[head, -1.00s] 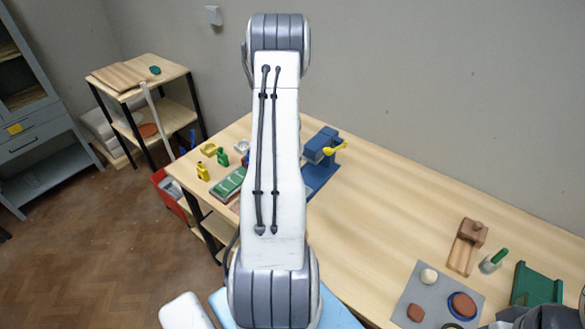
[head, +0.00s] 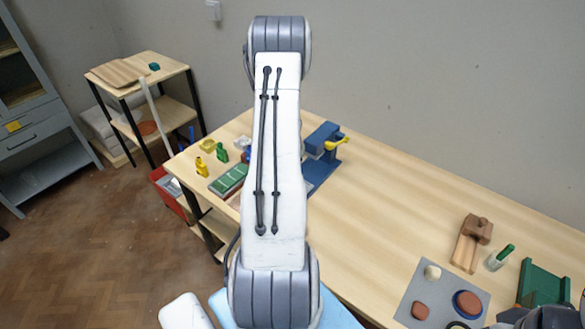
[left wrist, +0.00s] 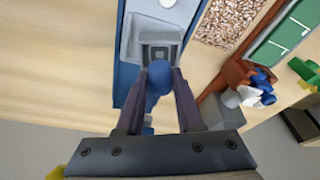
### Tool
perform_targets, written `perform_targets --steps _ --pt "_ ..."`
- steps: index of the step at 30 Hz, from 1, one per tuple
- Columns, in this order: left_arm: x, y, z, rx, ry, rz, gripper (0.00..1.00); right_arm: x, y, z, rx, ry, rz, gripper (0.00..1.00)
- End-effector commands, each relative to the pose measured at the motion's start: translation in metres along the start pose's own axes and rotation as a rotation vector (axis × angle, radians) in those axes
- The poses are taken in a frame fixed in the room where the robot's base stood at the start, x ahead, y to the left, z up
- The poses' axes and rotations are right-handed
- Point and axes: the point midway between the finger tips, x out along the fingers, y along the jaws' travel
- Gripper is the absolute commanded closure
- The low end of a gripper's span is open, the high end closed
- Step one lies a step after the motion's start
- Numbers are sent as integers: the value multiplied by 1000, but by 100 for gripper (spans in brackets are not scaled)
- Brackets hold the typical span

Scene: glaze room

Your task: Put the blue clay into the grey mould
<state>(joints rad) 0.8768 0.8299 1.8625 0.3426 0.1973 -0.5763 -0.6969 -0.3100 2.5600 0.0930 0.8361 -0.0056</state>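The blue clay (left wrist: 158,78) is a rounded lump between the two fingertips of my left gripper (left wrist: 160,84) in the left wrist view. The fingers appear closed against its sides. Beyond the clay is the grey mould (left wrist: 160,51), a square block with a stepped recess, set in a blue press (left wrist: 127,75). The clay overlaps the mould's near edge in this view, so the gap between them cannot be told. My right gripper's fingers are not visible.
A grey mat (head: 420,292) lies at right. The table's middle is clear.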

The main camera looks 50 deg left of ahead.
Motion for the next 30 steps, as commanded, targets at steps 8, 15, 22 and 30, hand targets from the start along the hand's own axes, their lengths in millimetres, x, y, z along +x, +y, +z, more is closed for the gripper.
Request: perform_targets --steps 8,15,22,30 --pt "10 0 2 0 0 0 67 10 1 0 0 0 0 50" --pt "16 0 3 0 0 0 67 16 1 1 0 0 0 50" --pt "16 0 3 0 0 0 67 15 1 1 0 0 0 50" --pt "16 0 3 0 0 0 67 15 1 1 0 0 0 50"
